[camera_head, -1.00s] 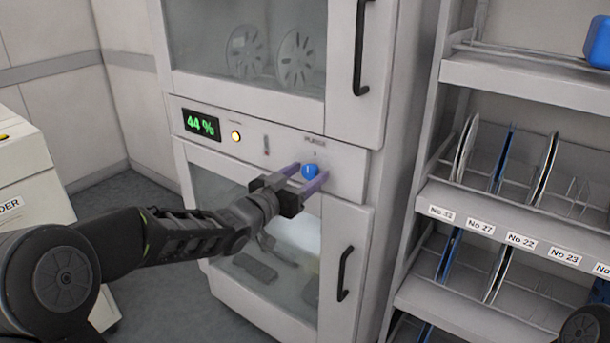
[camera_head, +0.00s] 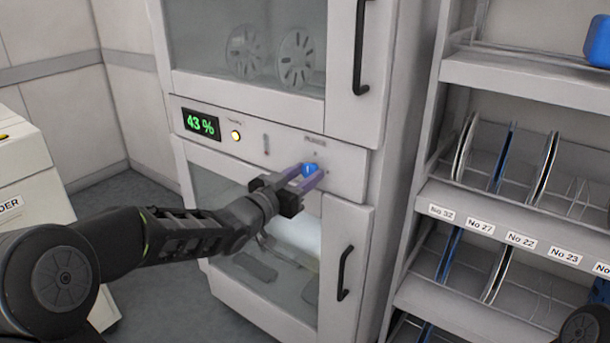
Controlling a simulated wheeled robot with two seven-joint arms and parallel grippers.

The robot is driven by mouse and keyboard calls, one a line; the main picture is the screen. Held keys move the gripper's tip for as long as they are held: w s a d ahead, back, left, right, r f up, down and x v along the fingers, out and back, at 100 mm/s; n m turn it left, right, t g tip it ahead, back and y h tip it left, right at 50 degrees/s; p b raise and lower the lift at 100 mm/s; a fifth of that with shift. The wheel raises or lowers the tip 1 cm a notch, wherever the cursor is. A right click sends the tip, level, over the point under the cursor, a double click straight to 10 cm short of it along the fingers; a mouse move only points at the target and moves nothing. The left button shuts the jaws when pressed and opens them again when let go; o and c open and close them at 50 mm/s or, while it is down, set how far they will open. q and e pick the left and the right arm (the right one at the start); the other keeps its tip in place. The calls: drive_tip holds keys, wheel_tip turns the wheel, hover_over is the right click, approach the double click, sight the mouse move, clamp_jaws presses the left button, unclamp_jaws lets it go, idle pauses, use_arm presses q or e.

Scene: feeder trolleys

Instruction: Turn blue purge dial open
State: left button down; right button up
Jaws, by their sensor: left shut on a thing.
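The blue purge dial (camera_head: 309,169) is on the front panel (camera_head: 345,172) of a grey cabinet, below the small PURGE label. My left gripper (camera_head: 306,176) reaches it from the lower left. Its two purple fingers are shut on the dial, one on each side, and cover part of it. The dial's exact turn angle is hard to tell. A green display (camera_head: 201,124) on the same panel reads 43 %. My right gripper is not in view; only a dark piece of my right arm shows at the bottom right corner.
A lit yellow button (camera_head: 236,136) is beside the display. Black door handles (camera_head: 344,273) stick out below and above (camera_head: 360,48) the panel. A rack (camera_head: 480,206) with reels in slots stands at the right. A pale box unit (camera_head: 30,185) stands at the left.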

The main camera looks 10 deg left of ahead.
use_arm(q)
drive_tip(key=shift+f+m+b, duration=0.2)
drive_tip(key=shift+m+b, duration=0.7)
drive_tip(key=shift+b, duration=0.35)
drive_tip(key=m+b, duration=0.4)
drive_tip(key=shift+b, duration=0.3)
drive_tip(key=shift+m+b, duration=0.75)
drive_tip(key=shift+m, duration=0.25)
drive_tip(key=m+b, duration=0.2)
drive_tip(key=shift+m, duration=0.3)
drive_tip(key=m+b, duration=0.2)
drive_tip(key=m, duration=0.1)
drive_tip(key=shift+m, duration=0.3)
drive_tip(key=shift+r+m+b, duration=0.15)
drive_tip(key=shift+m+b, duration=0.85)
drive_tip(key=shift+m, duration=1)
